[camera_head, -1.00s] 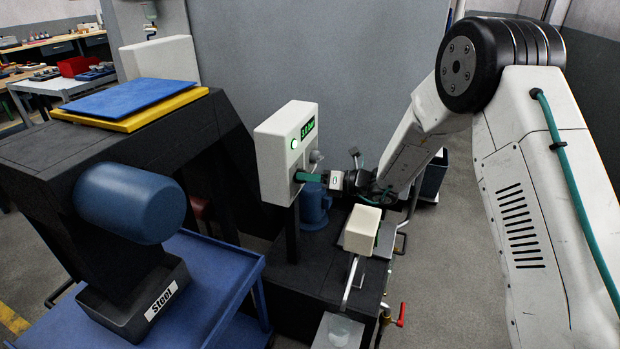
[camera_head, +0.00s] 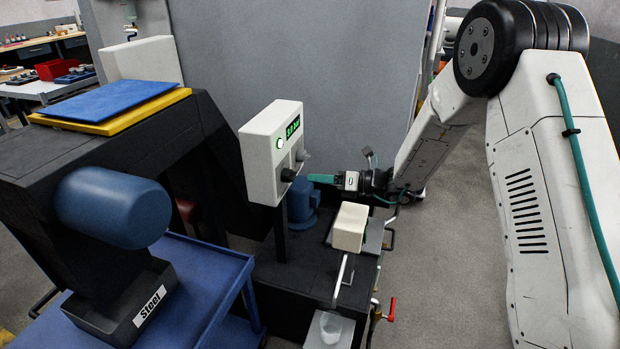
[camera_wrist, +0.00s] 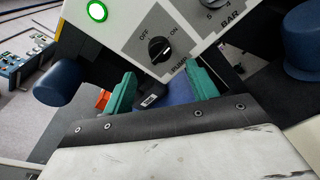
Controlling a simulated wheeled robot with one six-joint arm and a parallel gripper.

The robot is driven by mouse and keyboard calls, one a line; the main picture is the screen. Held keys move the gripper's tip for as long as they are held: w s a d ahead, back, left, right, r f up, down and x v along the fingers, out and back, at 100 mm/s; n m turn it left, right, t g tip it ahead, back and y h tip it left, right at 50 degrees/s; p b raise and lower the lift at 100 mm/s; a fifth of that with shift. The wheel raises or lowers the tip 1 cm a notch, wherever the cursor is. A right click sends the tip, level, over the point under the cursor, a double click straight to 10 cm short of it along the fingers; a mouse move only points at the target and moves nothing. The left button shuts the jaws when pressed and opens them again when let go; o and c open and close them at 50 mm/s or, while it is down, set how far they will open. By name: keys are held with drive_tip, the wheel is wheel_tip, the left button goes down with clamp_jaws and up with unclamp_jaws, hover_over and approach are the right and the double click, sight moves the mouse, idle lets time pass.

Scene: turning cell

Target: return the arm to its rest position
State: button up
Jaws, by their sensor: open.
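My gripper (camera_head: 322,179) shows at the middle of the head view, reaching left from my arm. Its green fingers are apart and hold nothing. They point at the front of a white control box (camera_head: 262,160), with a small gap between. In the wrist view the two green fingertips (camera_wrist: 160,92) stand open below the box's black rotary knob (camera_wrist: 159,48). The knob sits between the marks OFF and ON, and its pointer seems turned toward ON. A round green lamp (camera_wrist: 97,11) is lit on the box.
A cream block (camera_head: 349,228) on a stand and a clear cup (camera_head: 331,327) are below my gripper. A blue motor-like cylinder (camera_head: 302,203) stands behind. Open floor lies to the right.

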drive_tip(key=shift+d, duration=0.15)
drive_tip(key=s+d+r+n+g+h, duration=0.15)
drive_tip(key=s+n+g, duration=0.25)
drive_tip(key=s+n, duration=0.45)
drive_tip(key=s+d+r+n+g+h, duration=0.1)
drive_tip(key=s+r+n+g+h, duration=0.1)
drive_tip(key=s+n+g, duration=0.6)
drive_tip(key=s+d+r+n+t+h, duration=0.2)
drive_tip(key=s+d+r+n+h, duration=0.2)
drive_tip(key=s+d, duration=0.2)
drive_tip(key=s+d+r+n+t+h, duration=0.3)
drive_tip(key=s+d+r+n+h, duration=0.1)
drive_tip(key=s, duration=0.7)
drive_tip(key=s+d+r+n+t+h, duration=0.2)
drive_tip(key=s+d+r+n+h, duration=0.2)
drive_tip(key=s+d, duration=0.4)
drive_tip(key=shift+s+r+t, duration=0.4)
drive_tip(key=shift+s+r, duration=0.3)
drive_tip(key=shift+r, duration=0.2)
